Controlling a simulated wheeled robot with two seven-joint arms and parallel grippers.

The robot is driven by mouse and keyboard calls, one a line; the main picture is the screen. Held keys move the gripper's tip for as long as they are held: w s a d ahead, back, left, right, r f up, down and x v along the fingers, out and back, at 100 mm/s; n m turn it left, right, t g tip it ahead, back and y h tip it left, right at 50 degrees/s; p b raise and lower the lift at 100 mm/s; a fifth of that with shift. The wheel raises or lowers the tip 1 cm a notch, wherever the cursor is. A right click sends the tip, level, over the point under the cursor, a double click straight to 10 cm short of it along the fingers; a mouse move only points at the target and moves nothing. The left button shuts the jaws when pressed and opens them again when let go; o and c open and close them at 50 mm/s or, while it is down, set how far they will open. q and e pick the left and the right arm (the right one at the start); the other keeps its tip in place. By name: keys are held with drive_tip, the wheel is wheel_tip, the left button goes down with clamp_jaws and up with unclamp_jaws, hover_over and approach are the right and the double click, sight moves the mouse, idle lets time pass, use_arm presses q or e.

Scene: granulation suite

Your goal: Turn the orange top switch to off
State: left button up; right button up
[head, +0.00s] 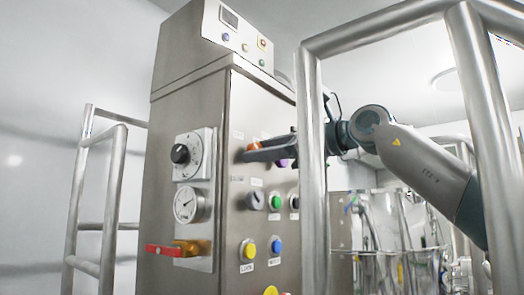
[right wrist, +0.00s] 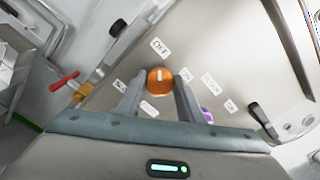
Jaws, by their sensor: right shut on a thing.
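The orange top switch (right wrist: 160,80) is a round knob with a white mark on its face, on the steel cabinet front. In the right wrist view its mark points roughly up, toward a label reading OFF (right wrist: 160,47); another label (right wrist: 186,75) sits to its right. In the head view only a bit of the orange switch (head: 253,144) shows past my fingers. My right gripper (head: 262,152) reaches in from the right and is shut on the switch, one finger on each side in the wrist view. My left gripper is not in view.
The cabinet (head: 170,130) carries a black dial (head: 180,154), a gauge (head: 187,205), a red-handled valve (head: 165,250), a grey selector (head: 254,200) and several coloured buttons. A steel rail (head: 311,160) stands in front of my right arm. Steel vessels stand behind, at right.

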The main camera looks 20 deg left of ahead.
drive_tip(key=shift+f, duration=0.15)
drive_tip(key=o, duration=1.1)
drive_tip(key=shift+c, duration=0.2)
drive_tip(key=b+v, duration=0.8)
drive_tip(key=v, duration=0.9)
drive_tip(key=shift+d+b, duration=0.15)
drive_tip(key=shift+b, duration=0.2)
